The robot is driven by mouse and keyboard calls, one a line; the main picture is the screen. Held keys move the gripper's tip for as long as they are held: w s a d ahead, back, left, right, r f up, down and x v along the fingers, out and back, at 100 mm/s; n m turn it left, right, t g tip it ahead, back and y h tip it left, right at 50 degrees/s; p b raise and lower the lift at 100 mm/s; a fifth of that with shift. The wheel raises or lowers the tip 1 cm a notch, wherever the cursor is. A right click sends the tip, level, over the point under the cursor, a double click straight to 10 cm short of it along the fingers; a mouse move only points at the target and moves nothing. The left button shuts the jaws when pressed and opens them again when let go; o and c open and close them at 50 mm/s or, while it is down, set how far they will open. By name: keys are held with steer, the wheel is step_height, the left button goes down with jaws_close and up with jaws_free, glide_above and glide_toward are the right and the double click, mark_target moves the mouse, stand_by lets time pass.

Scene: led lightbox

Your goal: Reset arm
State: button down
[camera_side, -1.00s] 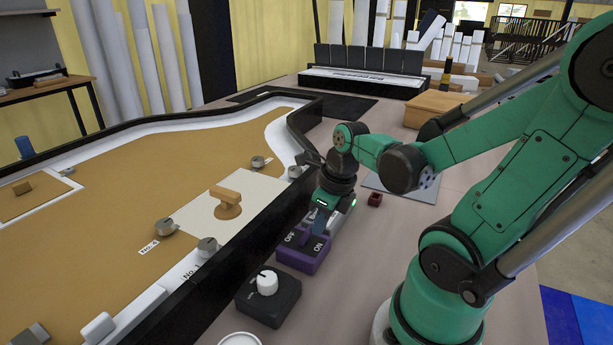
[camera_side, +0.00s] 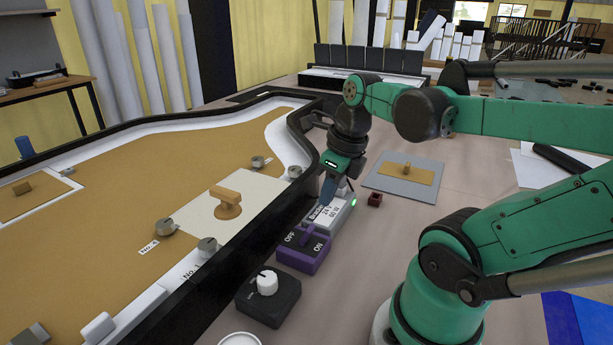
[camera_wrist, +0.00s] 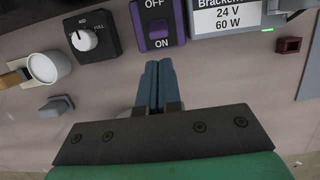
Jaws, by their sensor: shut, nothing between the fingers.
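My green arm's gripper (camera_side: 328,190) is in the air above the white power supply box (camera_side: 330,215) in the side view. In the wrist view its blue fingers (camera_wrist: 157,70) are together and hold nothing. The purple switch (camera_side: 303,248) marked OFF and ON sits just in front of the box, apart from the gripper. It also shows in the wrist view (camera_wrist: 157,40), ahead of the fingertips. A green light glows on the power supply's end.
A black dial box with a white knob (camera_side: 267,283) stands near the switch. A small dark red block (camera_side: 375,200) and a grey plate with a tan piece (camera_side: 407,173) lie to the right. The black-walled lightbox tray (camera_side: 245,270) borders the left. The table between the plate and my base is clear.

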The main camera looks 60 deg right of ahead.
steer(key=shift+r, duration=0.25)
steer(key=w+a+m+t, duration=0.2)
steer(key=w+a+m, duration=0.1)
steer(key=m, duration=1.5)
steer(key=w+a+m+t, duration=0.2)
steer(key=a+m, duration=0.4)
steer(key=m, duration=1.2)
steer(key=shift+w+a+f, duration=0.15)
steer(key=shift+w, duration=0.7)
